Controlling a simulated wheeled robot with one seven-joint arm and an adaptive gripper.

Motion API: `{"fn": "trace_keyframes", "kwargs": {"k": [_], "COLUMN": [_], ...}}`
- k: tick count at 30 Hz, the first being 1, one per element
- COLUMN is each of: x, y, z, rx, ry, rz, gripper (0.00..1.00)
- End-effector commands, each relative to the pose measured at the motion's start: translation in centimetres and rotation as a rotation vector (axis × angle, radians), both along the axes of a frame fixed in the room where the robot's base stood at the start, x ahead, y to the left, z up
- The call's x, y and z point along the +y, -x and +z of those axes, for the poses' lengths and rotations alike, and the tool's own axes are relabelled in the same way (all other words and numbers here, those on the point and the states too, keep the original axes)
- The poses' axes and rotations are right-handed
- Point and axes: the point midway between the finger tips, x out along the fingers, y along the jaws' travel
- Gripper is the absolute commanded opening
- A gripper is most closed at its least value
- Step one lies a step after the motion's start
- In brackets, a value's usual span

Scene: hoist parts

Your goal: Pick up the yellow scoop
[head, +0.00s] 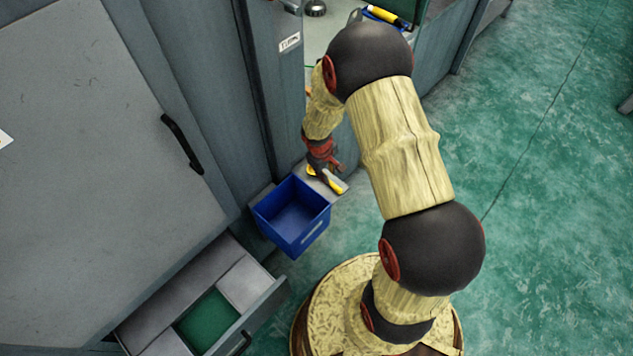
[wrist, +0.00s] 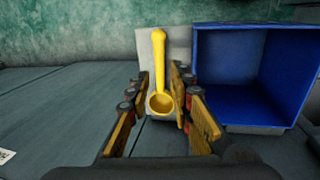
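The yellow scoop (wrist: 159,70) lies on a light grey surface, its round bowl (wrist: 160,103) toward me and its handle pointing away in the wrist view. In the head view part of it (head: 335,184) shows just beyond my gripper (head: 322,165). In the wrist view my gripper (wrist: 160,100) is open, with one finger on each side of the scoop's bowl. A gap shows on the left; the right finger is close to the scoop, and I cannot tell whether it touches.
A blue open bin (head: 292,216) stands right beside the scoop; it is on the right in the wrist view (wrist: 255,75). An open drawer (head: 262,300) with a green compartment is at lower left. A grey cabinet (head: 90,150) fills the left. Green floor is free at right.

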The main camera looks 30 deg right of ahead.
Motion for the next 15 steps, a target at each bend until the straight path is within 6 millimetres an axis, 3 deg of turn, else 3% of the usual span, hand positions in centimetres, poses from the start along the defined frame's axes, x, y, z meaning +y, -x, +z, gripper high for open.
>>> {"fn": "trace_keyframes", "kwargs": {"k": [15], "x": [-0.7], "y": [-0.3], "z": [-4.8], "rx": [-0.006], "ry": [-0.004], "rz": [0.002], "gripper": [0.22]}}
